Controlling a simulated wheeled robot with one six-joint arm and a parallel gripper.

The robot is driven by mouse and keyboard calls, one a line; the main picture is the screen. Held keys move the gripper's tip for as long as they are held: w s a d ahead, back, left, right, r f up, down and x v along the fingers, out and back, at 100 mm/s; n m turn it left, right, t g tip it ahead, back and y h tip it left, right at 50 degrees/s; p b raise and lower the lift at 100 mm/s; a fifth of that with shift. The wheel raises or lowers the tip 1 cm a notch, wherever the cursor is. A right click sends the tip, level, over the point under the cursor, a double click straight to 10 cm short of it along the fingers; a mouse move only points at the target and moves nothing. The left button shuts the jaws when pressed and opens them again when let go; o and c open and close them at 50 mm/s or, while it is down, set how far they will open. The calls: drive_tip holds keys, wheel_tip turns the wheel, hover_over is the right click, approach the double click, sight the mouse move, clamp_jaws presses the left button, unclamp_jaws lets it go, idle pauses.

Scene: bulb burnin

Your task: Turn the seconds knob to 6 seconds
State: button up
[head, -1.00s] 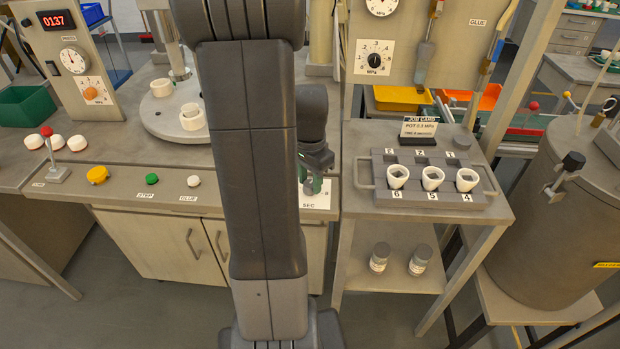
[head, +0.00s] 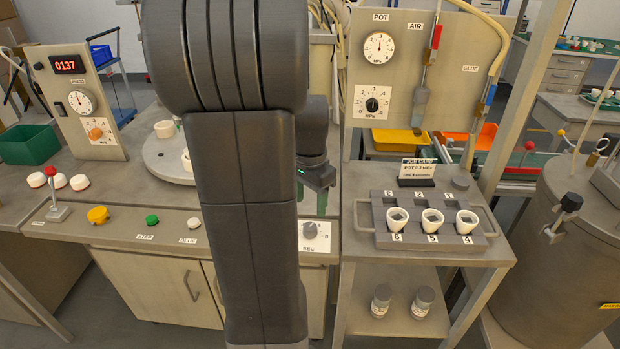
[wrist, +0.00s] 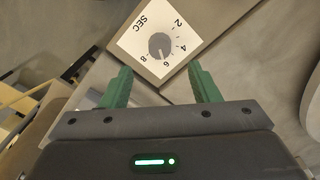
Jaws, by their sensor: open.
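The seconds knob (head: 310,230) is a grey dial on a white plate marked SEC, at the right end of the bench front. In the wrist view the knob (wrist: 161,46) is ahead of the fingers, with 2, 4, 6 and 8 around it. A thin light mark on its lower side seems to point between 6 and 8, but it is small. My gripper (wrist: 160,82) is open and empty, its green fingers apart from the knob, one toward each side of the plate. In the head view my gripper (head: 312,198) is above and behind the knob, partly hidden by my arm.
A green button (head: 152,220) and a white button (head: 193,223) sit left of the knob. A side table holds a grey rack (head: 385,240) with white cups and a job card (head: 417,169). The turntable (head: 165,160) is partly hidden by my arm.

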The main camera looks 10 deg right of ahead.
sight(310, 226)
wheel_tip(310, 226, up, 6)
drive_tip(key=shift+r, duration=0.2)
drive_tip(key=shift+f, duration=0.15)
wheel_tip(310, 226, down, 14)
drive_tip(key=shift+r+b, duration=0.15)
drive_tip(key=shift+b, duration=0.2)
idle(0.3)
